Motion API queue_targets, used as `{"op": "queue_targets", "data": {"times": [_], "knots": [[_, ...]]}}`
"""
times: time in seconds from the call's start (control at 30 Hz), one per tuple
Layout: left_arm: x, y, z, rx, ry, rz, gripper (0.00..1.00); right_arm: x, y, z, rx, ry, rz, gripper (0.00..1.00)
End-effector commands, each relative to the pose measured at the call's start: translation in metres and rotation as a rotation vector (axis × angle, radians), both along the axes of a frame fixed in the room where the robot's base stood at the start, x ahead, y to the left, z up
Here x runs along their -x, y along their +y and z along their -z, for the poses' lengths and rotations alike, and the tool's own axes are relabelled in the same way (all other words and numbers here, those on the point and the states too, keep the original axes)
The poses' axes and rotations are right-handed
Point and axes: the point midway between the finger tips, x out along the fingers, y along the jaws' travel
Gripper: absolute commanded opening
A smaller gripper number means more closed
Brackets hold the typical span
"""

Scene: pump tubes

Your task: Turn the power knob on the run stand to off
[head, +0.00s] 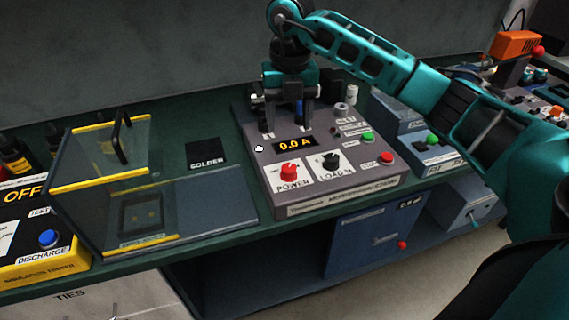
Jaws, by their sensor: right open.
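The run stand (305,205) is a grey-mauve box on the green bench, with a display (294,145) reading 0.0 A. Its red power knob (289,170) sits on a white plate marked POWER at the front left of the sloped panel. The knob's exact pointing is too small to read. My right gripper (288,124) is open and points down over the back part of the stand, behind the display. It is apart from the power knob, and nothing shows between its fingers. My left gripper is out of view.
A black load knob (329,160) is right of the power knob. Red and green buttons line the stand's right side. A clear yellow-edged guard box (100,160) stands left, with a yellow insulation meter (45,250) beyond it. A FIT box (430,145) stands right.

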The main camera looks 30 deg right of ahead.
Motion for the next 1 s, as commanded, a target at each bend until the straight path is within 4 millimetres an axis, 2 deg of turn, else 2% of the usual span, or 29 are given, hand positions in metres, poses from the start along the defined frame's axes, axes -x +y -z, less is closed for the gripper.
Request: {"op": "queue_targets", "data": {"times": [0.17,0.6,0.8,1.0], "knots": [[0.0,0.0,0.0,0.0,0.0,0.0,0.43,0.001,-0.003,0.017,0.011,0.008,0.006,0.63],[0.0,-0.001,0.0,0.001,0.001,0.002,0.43,0.002,-0.002,0.104,0.006,0.007,0.003,0.63],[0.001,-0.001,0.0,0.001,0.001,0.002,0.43,0.001,-0.001,0.124,0.006,0.005,0.001,0.63],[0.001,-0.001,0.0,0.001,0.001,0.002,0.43,0.001,-0.001,0.128,0.006,0.003,0.001,0.63]]}}
